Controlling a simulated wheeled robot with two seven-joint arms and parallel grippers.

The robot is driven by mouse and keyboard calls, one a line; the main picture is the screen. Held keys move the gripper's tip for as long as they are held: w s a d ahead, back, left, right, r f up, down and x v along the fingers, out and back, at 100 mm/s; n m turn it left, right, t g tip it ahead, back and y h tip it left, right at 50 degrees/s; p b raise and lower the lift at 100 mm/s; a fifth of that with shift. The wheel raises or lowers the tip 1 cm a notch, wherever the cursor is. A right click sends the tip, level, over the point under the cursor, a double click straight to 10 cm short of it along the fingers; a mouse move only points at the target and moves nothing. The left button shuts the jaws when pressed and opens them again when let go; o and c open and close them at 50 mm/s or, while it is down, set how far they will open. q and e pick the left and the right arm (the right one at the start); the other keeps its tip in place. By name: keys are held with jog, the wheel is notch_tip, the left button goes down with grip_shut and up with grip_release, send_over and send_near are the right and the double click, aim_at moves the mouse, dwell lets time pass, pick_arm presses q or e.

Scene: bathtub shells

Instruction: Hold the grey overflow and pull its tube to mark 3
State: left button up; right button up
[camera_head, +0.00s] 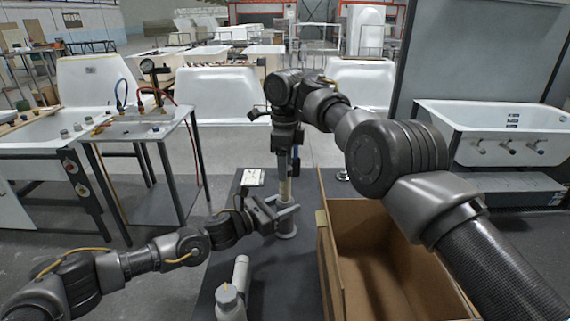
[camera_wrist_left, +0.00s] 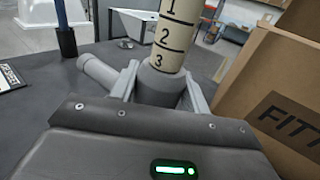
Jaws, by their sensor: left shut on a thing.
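The grey overflow (camera_head: 286,229) stands upright on the dark table, with a side branch visible in the left wrist view (camera_wrist_left: 102,73). My left gripper (camera_head: 284,211) is shut around its grey body, one finger on each side. A beige tube (camera_wrist_left: 175,36) rises from the collar with black marks 1, 2 and 3; mark 3 shows just above the collar rim. In the head view the tube (camera_head: 285,190) runs up to my right gripper (camera_head: 287,150), which is above it. Whether its fingers close on the tube is not clear.
An open cardboard box (camera_head: 340,262) stands close to the right of the overflow. Another pale grey fitting (camera_head: 238,277) stands at the table's front. A spec sheet (camera_head: 252,177) lies at the back left, and a blue-and-black upright tool (camera_wrist_left: 65,35) stands behind.

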pick_arm(q)
jog(key=shift+f, duration=0.1)
dwell(0.3)
pick_arm(e)
notch_tip(320, 180, down, 6)
jog(key=shift+r, duration=0.2)
notch_tip(320, 180, up, 11)
jog(key=shift+f, duration=0.1)
jog(key=shift+r+n, duration=0.3)
jog(key=shift+r, duration=0.1)
jog(key=w+a+r+n+t+y, duration=0.3)
jog(key=w+a+r+n+t, duration=0.4)
jog(key=w+n, duration=0.45)
jog(key=a+r+n+t+y, duration=0.2)
jog(key=r+n+t, duration=0.1)
jog(key=r+n, duration=0.5)
jog(key=a+r+n+t+y, duration=0.2)
jog(key=r+n+t, duration=0.2)
jog(key=r+n, duration=0.4)
jog(key=shift+r+y, duration=0.3)
jog(key=shift+r, duration=0.05)
